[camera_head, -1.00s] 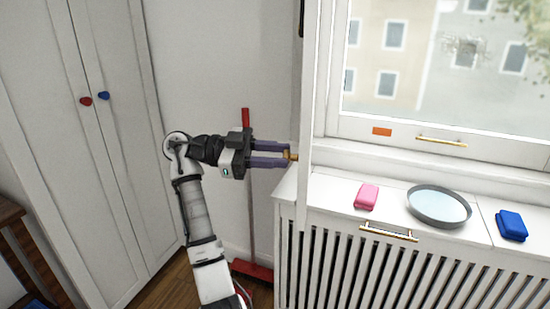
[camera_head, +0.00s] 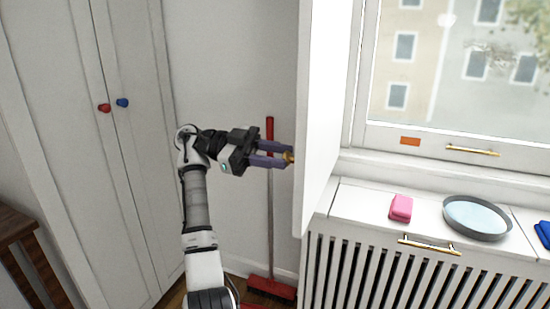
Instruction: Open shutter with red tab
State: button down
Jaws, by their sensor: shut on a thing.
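The white shutter (camera_head: 320,110) stands swung out from the left side of the window, its broad face turned toward the window side. A small gold knob (camera_head: 288,157) sits at its near edge. My gripper (camera_head: 284,155), with purple fingers, is shut on this knob from the left. The fingers partly hide the knob. No red tab shows on the visible part of the shutter; its other face is turned away from view.
A cabinet with a red knob (camera_head: 104,108) and a blue knob (camera_head: 123,102) stands left. A red broom (camera_head: 270,200) leans behind my arm. A pink item (camera_head: 401,208) and a grey round dish (camera_head: 477,217) lie on the radiator cover (camera_head: 370,204). The window (camera_head: 455,70) has an orange tag (camera_head: 410,141).

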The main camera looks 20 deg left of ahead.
jog(key=shift+a+f, duration=0.1)
dwell(0.3)
jog(key=c, duration=1.1)
grip_release()
